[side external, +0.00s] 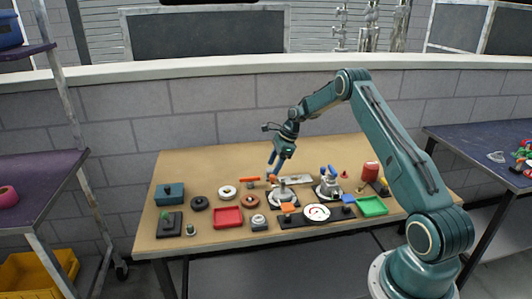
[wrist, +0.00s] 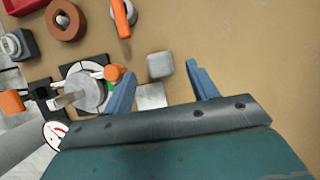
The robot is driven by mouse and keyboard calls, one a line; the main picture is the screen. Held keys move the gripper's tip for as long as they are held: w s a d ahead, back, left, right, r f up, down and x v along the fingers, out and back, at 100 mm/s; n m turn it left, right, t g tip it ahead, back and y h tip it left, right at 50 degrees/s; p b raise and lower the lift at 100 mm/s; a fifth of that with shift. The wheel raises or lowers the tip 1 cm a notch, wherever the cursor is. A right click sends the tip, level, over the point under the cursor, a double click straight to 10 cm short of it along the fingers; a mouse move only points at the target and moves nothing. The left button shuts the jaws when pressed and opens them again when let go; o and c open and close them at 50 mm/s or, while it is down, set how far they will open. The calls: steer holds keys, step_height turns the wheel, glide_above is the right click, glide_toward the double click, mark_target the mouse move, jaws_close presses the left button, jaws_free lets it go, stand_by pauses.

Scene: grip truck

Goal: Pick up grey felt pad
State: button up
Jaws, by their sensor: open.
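A small grey square pad (wrist: 160,64), which looks like the grey felt pad, lies on the wooden table in the wrist view. My gripper (wrist: 160,74) is open, with one blue finger to each side of the pad in that view. The frames do not clearly show how high the fingertips are above it. In the side external view my gripper (side external: 272,164) points down over the back middle of the table. The pad is too small to make out there.
A pale metal plate (wrist: 151,97) lies close to the pad. A round grey fixture (wrist: 88,92) with an orange part stands left of the fingers. A brown ring (wrist: 66,20) and an orange-handled item (wrist: 121,18) lie beyond. Bare table is at the right in the wrist view.

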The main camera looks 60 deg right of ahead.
steer(key=shift+x, duration=1.45)
steer(key=shift+c, duration=0.5)
steer(key=c, duration=1)
